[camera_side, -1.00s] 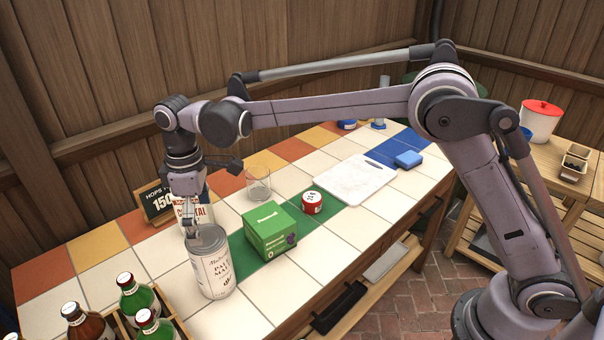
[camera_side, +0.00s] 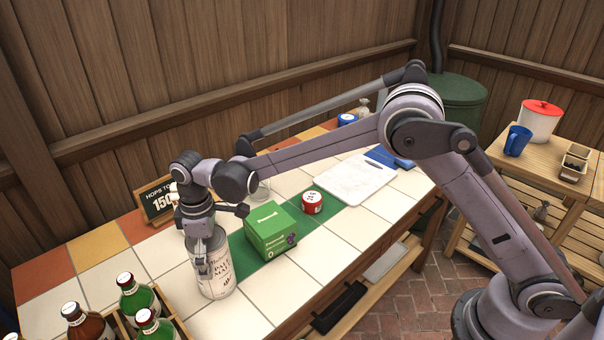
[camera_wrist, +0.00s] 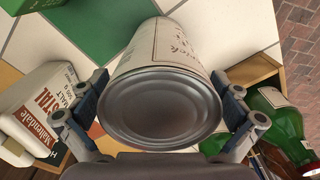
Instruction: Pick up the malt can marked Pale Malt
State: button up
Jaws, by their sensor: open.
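The malt can (camera_side: 219,270) marked Pale Malt stands upright on the tiled counter in the side view, cream with dark lettering. My gripper (camera_side: 205,266) is lowered at its upper part, with a finger in front of the can's side. In the wrist view the can's grey metal lid (camera_wrist: 161,108) fills the middle. My gripper (camera_wrist: 160,105) is open there, one finger on each side of the can. I cannot tell whether either finger touches it.
A green box (camera_side: 270,232) and a red tin (camera_side: 312,203) stand right of the can. A crate holds green bottles (camera_side: 137,294) at front left. A Crystal malt carton (camera_wrist: 40,104) stands close to one finger in the wrist view. A white board (camera_side: 352,180) lies farther back.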

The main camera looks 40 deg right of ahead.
jog(key=c, duration=1.5)
jog(key=shift+r, duration=0.1)
jog(key=shift+c, duration=1.2)
jog(key=shift+r, duration=0.1)
